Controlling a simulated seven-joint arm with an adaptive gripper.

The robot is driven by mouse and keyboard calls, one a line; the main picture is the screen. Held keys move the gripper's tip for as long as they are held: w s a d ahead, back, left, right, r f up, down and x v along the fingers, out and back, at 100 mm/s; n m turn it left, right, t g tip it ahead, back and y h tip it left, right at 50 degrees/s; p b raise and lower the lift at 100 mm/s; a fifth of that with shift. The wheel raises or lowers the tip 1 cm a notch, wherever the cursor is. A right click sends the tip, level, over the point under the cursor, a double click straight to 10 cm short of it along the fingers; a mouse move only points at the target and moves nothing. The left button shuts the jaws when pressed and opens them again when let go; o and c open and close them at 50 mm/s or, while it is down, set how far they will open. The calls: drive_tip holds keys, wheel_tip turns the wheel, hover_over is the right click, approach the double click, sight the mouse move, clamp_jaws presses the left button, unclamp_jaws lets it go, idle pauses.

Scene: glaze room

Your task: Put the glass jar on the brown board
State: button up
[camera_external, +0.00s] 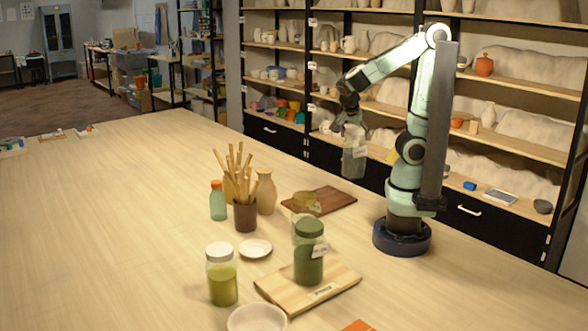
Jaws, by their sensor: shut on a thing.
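My gripper (350,127) is shut on a glass jar (354,160), a greyish see-through jar with a pale label. It hangs roughly upright below the gripper, in the air, and the shelves show behind it. The dark brown board (338,199) lies flat on the table, lower and to the left of the held jar in the picture. A small yellowish thing (306,200) sits on the board's left part; its exact shape is hard to tell. The fingertips are small and partly merge with the jar's top.
A green jar with a tag (308,262) stands on a light wooden board (338,281). Nearby are a yellow-green jar (221,280), a small dish (255,248), a bowl (257,318), a beige vase (266,192), a cup of sticks (245,216) and a green bottle (218,203).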

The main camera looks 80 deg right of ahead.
drive_tip(key=w+d+f, duration=0.9)
drive_tip(key=w+f, duration=0.1)
drive_tip(key=f, duration=0.3)
drive_tip(key=shift+w, duration=0.25)
drive_tip(key=shift+d+f, duration=0.1)
drive_tip(key=shift+f, duration=0.05)
drive_tip(key=o, duration=1.2)
drive_tip(key=shift+f, duration=0.1)
drive_tip(key=shift+o, duration=0.2)
